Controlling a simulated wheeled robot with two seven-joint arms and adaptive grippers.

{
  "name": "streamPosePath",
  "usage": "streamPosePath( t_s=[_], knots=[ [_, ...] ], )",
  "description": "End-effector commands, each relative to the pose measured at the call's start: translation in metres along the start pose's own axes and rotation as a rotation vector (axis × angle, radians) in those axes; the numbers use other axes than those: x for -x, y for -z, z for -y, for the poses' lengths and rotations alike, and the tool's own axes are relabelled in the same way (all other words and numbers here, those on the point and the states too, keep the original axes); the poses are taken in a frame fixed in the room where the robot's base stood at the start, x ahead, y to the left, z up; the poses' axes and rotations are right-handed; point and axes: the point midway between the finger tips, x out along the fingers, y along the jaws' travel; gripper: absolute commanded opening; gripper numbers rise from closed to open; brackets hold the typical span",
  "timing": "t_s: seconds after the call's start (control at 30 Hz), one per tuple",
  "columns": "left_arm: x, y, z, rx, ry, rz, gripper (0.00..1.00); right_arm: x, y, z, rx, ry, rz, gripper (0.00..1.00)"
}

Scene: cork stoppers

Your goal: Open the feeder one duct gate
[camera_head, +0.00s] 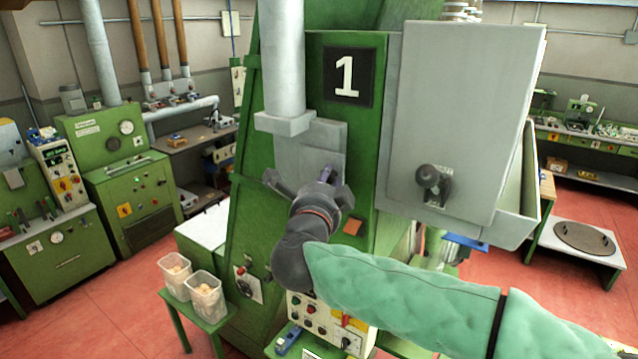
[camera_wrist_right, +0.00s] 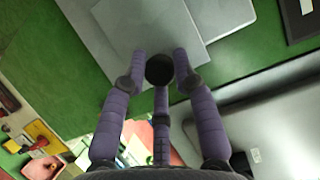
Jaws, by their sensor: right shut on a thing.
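The feeder one duct gate (camera_head: 318,137) is a flat grey plate on the green machine front, below the grey vertical duct (camera_head: 281,60) and the black sign with a white 1 (camera_head: 349,76). In the right wrist view the grey plate (camera_wrist_right: 150,22) lies behind a round black knob (camera_wrist_right: 159,70). My right gripper (camera_head: 326,177) is in front of the plate. Its purple fingers (camera_wrist_right: 159,82) are shut around the knob. In the head view the gripper hides the knob. My left gripper is not in view.
A large grey cabinet (camera_head: 455,110) with a black knob (camera_head: 433,182) juts out right of the gate. Two clear tubs (camera_head: 175,278) stand on a green stand at lower left. A control panel (camera_head: 318,320) is below my arm. Red floor is open at left.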

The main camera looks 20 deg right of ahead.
Motion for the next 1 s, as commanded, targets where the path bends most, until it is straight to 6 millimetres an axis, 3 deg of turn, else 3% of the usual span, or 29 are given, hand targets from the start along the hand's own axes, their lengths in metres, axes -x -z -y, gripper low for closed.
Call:
streamPosePath(
  t_s=[0.17,0.2,0.27,0.67,0.83,1.0],
  knots=[
    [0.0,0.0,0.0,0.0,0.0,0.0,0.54,0.0,0.0,-0.002,0.002,-0.004,-0.001,0.0],
    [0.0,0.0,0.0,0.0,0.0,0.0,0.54,0.0,0.0,-0.002,0.002,-0.004,-0.002,0.4],
    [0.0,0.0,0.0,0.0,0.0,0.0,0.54,0.0,0.0,-0.002,0.002,-0.004,-0.001,0.52],
    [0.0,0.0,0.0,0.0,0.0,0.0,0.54,0.004,-0.001,-0.001,0.002,-0.002,0.001,0.52],
    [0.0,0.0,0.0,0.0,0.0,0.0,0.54,0.026,-0.001,0.0,0.001,0.0,0.003,0.52],
    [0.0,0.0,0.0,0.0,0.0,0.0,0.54,0.061,-0.002,-0.001,0.001,0.0,0.006,0.52]
  ],
)
